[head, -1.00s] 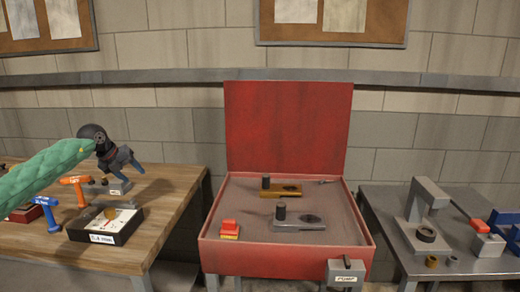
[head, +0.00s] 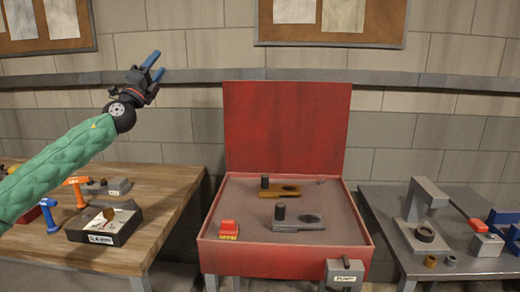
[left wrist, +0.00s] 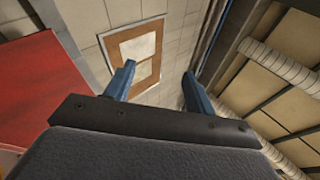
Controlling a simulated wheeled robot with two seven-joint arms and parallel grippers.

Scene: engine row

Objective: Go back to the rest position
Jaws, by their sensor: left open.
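My left gripper (head: 154,66) is raised high above the wooden table, in front of the wall, its fingers pointing up and to the right. It is open and empty. In the left wrist view my gripper (left wrist: 160,88) shows two blue fingers apart, with only wall and ceiling beyond them. My green-sleeved left arm comes in from the left edge of the head view. My right gripper is not in view.
The wooden table (head: 165,190) holds a dark box (head: 104,226), orange and blue hammers and a grey block. An open red case (head: 290,262) with grey and brass parts stands in the middle. A grey table (head: 400,252) with metal parts is at right. A pinboard (left wrist: 138,50) hangs behind.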

